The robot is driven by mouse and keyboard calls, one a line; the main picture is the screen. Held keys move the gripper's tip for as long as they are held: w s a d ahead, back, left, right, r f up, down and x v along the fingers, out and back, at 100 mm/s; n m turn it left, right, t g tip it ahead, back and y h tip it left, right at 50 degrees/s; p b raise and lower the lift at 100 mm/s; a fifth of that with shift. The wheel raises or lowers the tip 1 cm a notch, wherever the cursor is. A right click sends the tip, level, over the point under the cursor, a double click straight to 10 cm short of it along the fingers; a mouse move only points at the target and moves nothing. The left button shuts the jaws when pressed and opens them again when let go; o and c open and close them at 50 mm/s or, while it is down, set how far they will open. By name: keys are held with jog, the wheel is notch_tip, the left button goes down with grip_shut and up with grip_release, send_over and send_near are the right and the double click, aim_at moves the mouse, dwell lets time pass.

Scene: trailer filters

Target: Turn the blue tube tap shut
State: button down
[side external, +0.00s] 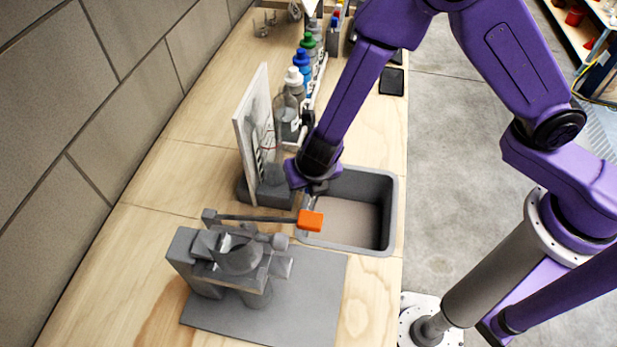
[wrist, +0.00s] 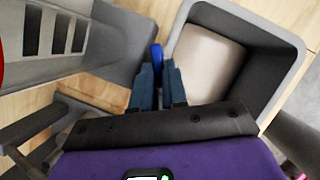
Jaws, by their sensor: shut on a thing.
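The blue tube tap (wrist: 156,53) shows in the wrist view as a small blue piece at the fingertips, beside the grey bin. My gripper (wrist: 159,68) is shut on it, with one finger on each side. Most of the tap is hidden between the fingers, so its turn angle cannot be told. In the side view my gripper (side external: 311,192) is low between the upright white panel and the bin, and the tap cannot be made out there.
A grey bin (side external: 390,195) stands right of my gripper. The white panel (side external: 239,145) stands left of it. A grey press (side external: 240,262) with an orange-ended lever (side external: 310,221) is close in front. Several bottles (side external: 300,62) stand behind. Bare wood lies left of the panel.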

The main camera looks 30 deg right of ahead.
jog(key=m, duration=0.1)
jog(key=m+h, duration=0.1)
jog(key=m, duration=0.2)
jog(key=shift+w+a+m+g+h, duration=0.1)
jog(key=shift+a+m+g+h, duration=0.15)
jog(key=shift+m+g+h, duration=0.05)
dwell(0.5)
jog(key=c, duration=1.2)
grip_release()
jog(key=shift+o, duration=0.2)
jog(key=shift+w, duration=0.1)
